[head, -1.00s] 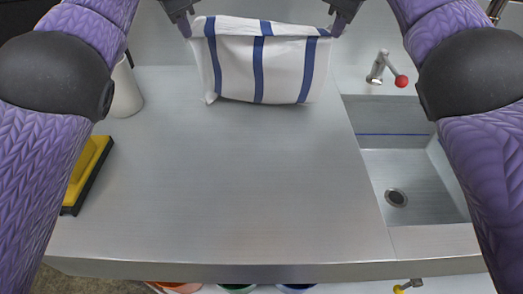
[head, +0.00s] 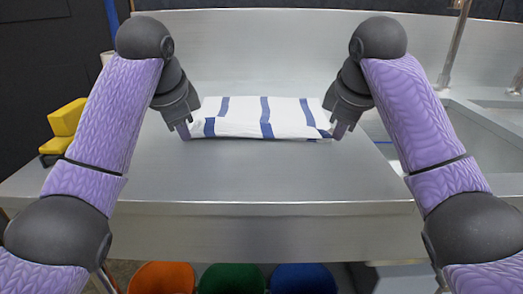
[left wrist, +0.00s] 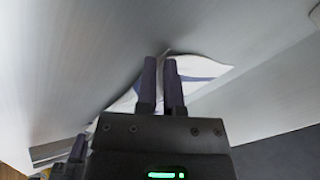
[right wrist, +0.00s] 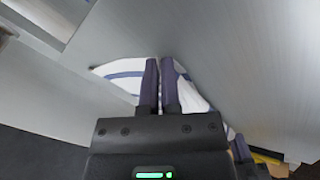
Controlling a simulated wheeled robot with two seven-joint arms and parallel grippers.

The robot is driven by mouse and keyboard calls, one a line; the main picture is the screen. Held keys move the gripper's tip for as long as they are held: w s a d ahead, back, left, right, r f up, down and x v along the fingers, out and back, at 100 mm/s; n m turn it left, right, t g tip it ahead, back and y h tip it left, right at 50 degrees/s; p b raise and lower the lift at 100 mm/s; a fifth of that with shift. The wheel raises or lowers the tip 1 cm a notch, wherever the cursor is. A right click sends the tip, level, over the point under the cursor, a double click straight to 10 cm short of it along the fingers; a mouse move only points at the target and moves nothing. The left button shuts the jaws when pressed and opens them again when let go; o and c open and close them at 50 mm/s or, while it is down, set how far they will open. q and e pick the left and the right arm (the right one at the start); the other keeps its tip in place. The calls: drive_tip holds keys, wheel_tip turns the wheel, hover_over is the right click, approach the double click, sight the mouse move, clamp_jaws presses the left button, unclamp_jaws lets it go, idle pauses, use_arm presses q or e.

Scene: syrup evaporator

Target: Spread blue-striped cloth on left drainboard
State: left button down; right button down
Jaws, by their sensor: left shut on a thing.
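The white cloth with blue stripes (head: 245,112) lies low over the steel left drainboard (head: 200,185), its far part apparently flat on the metal. My left gripper (head: 186,133) is shut on the cloth's near left corner; the left wrist view shows the cloth (left wrist: 205,70) between and beside the fingers (left wrist: 162,85). My right gripper (head: 340,130) is at the near right corner; the right wrist view shows its fingers (right wrist: 160,85) closed with the cloth (right wrist: 120,72) on both sides. The cloth's near edge spans between both grippers. Whether that edge touches the metal is unclear.
The sink basin (head: 490,130) with a tap post (head: 455,45) is at the right. A yellow object (head: 66,118) stands at the left edge. Orange (head: 162,278), green (head: 232,278) and blue (head: 304,278) buckets are below the front edge. The drainboard's front is bare.

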use_arm(q)
drive_tip(key=shift+f, duration=0.15)
